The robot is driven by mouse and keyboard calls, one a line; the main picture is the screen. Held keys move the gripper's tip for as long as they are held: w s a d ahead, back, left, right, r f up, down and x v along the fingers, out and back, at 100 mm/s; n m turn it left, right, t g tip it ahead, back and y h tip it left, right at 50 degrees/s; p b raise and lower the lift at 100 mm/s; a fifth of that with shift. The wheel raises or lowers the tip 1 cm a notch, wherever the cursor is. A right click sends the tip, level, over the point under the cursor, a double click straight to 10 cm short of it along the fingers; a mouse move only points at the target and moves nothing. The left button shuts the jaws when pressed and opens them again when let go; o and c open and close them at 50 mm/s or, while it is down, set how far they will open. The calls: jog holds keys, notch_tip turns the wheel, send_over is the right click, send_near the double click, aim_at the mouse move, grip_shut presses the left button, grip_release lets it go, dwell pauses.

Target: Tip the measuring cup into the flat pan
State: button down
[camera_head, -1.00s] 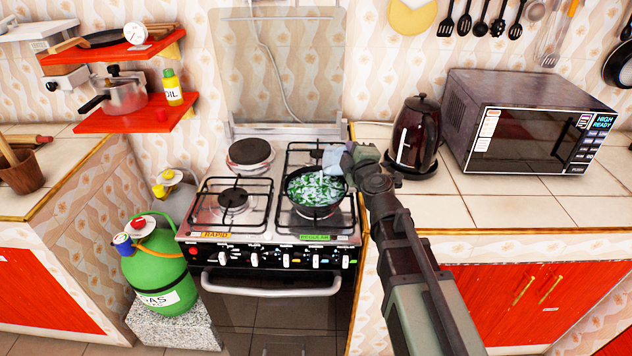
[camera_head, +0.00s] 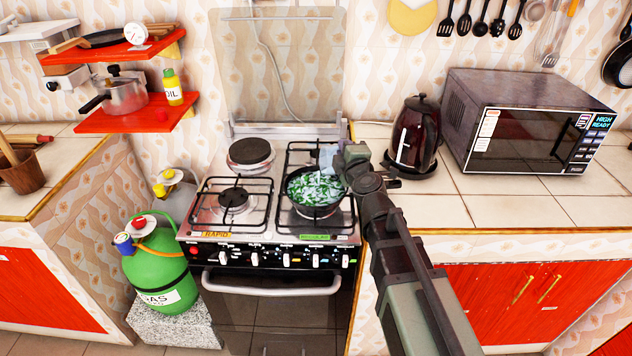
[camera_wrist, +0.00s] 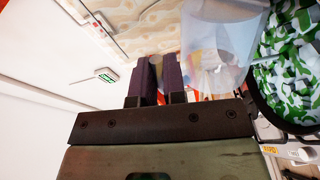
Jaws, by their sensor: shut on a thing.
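The flat pan (camera_head: 315,207) is dark and round and sits on the front right burner. Green and white pieces (camera_head: 314,187) cover its inside; they also show at the right of the wrist view (camera_wrist: 290,82). My gripper (camera_head: 341,160) is at the pan's upper right edge. In the wrist view its two dark fingers (camera_wrist: 157,78) are close together. A pale, see-through measuring cup (camera_wrist: 222,45) is beside the fingers, between them and the pan. In the head view the cup (camera_head: 328,155) is partly hidden by my gripper. The grip on its handle is hard to see.
The stove (camera_head: 232,232) has other burners free. A dark kettle (camera_head: 416,135) stands just right of my gripper, and a microwave (camera_head: 530,125) is farther right. Red shelves (camera_head: 130,118) with pots hang at the left. A green gas cylinder (camera_head: 160,268) stands on the lower left.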

jog(key=shift+s+a+r+n, duration=0.1)
jog(key=shift+a+r+n, duration=0.05)
jog(key=shift+a+n, duration=0.15)
jog(key=shift+s+a+r+n+p, duration=0.1)
jog(key=shift+a+r+n+p, duration=0.1)
jog(key=shift+a+n, duration=0.25)
jog(key=shift+s+a+r+n+p, duration=0.1)
jog(key=shift+a+n+p, duration=0.1)
jog(key=shift+a+n, duration=0.2)
jog(key=w+d+f+m+b, duration=0.1)
jog(key=d+f+m+b, duration=0.1)
jog(key=d+m, duration=0.2)
jog(key=w+d+f+m+b, duration=0.1)
jog(key=d+f+m+b, duration=0.1)
jog(key=d+m, duration=0.3)
jog(key=w+d+f+m+y+b, duration=0.1)
jog(key=w+d+f+m+b, duration=0.1)
jog(key=d+m, duration=0.3)
jog(key=shift+d+f+m+b, duration=0.25)
jog(key=shift+f+m+b, duration=0.3)
jog(key=shift+m+b, duration=0.45)
jog(key=shift+d+r+m+p, duration=0.25)
jog(key=shift+r+m+p, duration=0.5)
jog(key=shift+p, duration=0.3)
jog(key=shift+w+d+r+m, duration=0.1)
jog(key=shift+d+r+m, duration=0.15)
jog(key=shift+m, duration=0.15)
